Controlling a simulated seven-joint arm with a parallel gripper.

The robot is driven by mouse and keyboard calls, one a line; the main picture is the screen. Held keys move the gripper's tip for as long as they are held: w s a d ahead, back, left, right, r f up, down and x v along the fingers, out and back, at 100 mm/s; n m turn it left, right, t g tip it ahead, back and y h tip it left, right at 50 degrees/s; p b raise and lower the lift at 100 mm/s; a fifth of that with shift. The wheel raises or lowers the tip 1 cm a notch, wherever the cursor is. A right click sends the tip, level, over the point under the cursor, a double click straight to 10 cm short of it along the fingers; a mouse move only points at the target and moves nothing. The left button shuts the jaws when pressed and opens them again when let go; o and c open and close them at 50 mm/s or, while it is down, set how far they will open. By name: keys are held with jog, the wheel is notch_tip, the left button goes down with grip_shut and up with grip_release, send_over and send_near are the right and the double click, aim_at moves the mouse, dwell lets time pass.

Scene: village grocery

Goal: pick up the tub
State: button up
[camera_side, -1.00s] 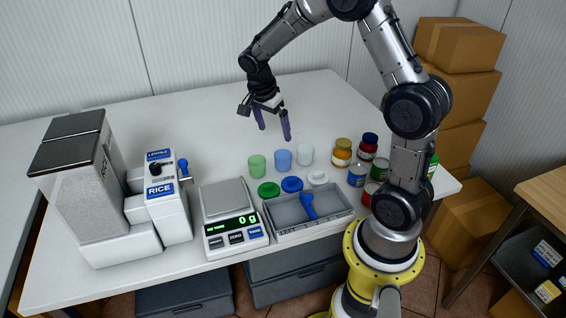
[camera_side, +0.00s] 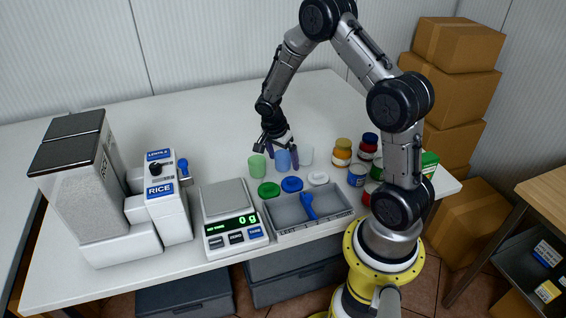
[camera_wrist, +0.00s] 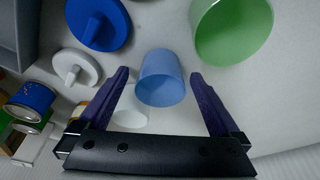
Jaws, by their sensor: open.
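Three small tubs stand in a row on the table: a green tub (camera_side: 257,166), a blue tub (camera_side: 283,160) and a white tub (camera_side: 306,155). My gripper (camera_side: 283,155) is open and low at the blue tub. In the wrist view the blue tub (camera_wrist: 161,78) stands between the two purple fingers of my gripper (camera_wrist: 158,75), with a gap on each side. The green tub (camera_wrist: 233,28) is outside the fingers at upper right. The white tub (camera_wrist: 130,112) is partly hidden behind the left finger and the gripper body.
Green, blue (camera_side: 292,184) and white lids lie in front of the tubs. A grey tray (camera_side: 330,223) holds a blue scoop (camera_side: 308,205). A scale (camera_side: 232,215) reads 0 g. Several jars and cans (camera_side: 341,152) stand at right. The table behind is clear.

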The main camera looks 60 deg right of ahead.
jog(key=shift+f, duration=0.1)
jog(key=c, duration=1.4)
